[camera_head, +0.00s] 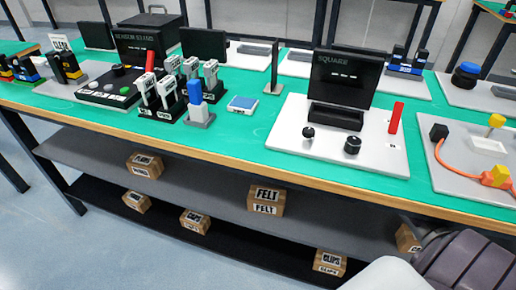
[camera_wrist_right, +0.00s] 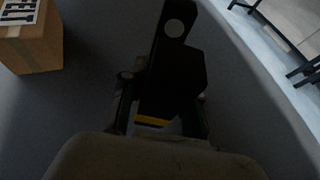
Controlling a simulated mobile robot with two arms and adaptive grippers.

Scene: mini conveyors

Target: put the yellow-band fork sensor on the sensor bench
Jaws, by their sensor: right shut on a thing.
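In the right wrist view my right gripper (camera_wrist_right: 163,108) is shut on the yellow-band fork sensor (camera_wrist_right: 172,75), a dark piece with a pale round spot near its tip and a yellow band low down between the fingers. Dark shading blurs its outline. In the head view my right arm (camera_head: 465,262) enters at the bottom right; its gripper and the sensor are out of that view. A black panel (camera_head: 148,43) at the back left has lettering that seems to start with SENSOR; a console with buttons (camera_head: 112,88) lies before it. My left gripper is not in view.
The green tabletop (camera_head: 245,125) holds grey-and-black fork-like pieces (camera_head: 162,90), a blue-and-grey block (camera_head: 198,105), a blue tile (camera_head: 242,104) and a white station with a SQUARE screen (camera_head: 340,75). Shelves below hold boxes, including a FELT box (camera_head: 266,199), also in the wrist view (camera_wrist_right: 30,38).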

